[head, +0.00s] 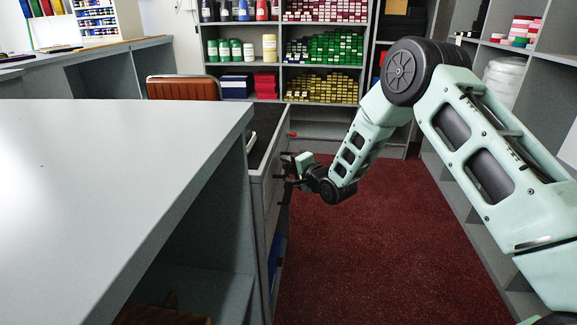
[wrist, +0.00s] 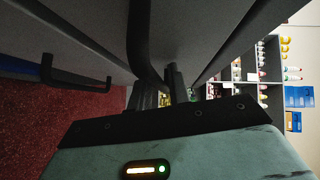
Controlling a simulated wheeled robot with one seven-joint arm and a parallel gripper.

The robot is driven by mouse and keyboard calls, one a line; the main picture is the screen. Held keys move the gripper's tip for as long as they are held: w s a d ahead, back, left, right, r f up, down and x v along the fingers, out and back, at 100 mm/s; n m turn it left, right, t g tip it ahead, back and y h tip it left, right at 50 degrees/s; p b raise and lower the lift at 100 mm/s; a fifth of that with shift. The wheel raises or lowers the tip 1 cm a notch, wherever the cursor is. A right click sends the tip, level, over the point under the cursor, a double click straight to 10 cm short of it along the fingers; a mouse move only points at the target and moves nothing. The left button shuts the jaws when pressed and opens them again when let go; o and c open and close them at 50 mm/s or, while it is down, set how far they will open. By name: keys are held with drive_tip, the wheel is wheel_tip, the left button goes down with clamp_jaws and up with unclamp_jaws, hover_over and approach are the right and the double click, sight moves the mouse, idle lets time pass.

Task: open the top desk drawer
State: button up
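The top desk drawer (head: 272,182) stands partly pulled out beyond the edge of the grey desk (head: 120,150). Its dark inside and a pale item show from above. My gripper (head: 290,170) is at the drawer's front, level with its handle. In the wrist view, the dark curved handle (wrist: 146,45) runs down to my gripper's fingers (wrist: 172,85). The fingers are at the handle, but their grip on it is too dark and overlapped to make out. A lower drawer's handle (wrist: 75,80) shows to the left.
Red carpet (head: 350,240) leaves free floor right of the drawer. A brown chair (head: 183,88) stands behind the desk. Shelves with bottles and coloured swatches (head: 325,50) line the back. A grey shelf unit (head: 545,75) runs along the right, beside my arm.

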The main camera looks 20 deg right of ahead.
drive_tip(key=shift+w, duration=0.1)
clamp_jaws()
drive_tip(key=s+d+p, duration=0.2)
drive_tip(key=s+d, duration=0.3)
drive_tip(key=d, duration=0.6)
drive_tip(key=s+d+p, duration=0.2)
drive_tip(key=s+d, duration=0.2)
drive_tip(key=d, duration=0.8)
drive_tip(key=shift+s+d+p, duration=0.15)
drive_tip(key=shift+s+p, duration=0.15)
drive_tip(key=shift+s, duration=0.05)
unclamp_jaws()
drive_tip(key=p+v, duration=0.1)
drive_tip(key=v, duration=1.6)
drive_tip(key=shift+s+p, duration=0.2)
drive_tip(key=shift+p, duration=0.1)
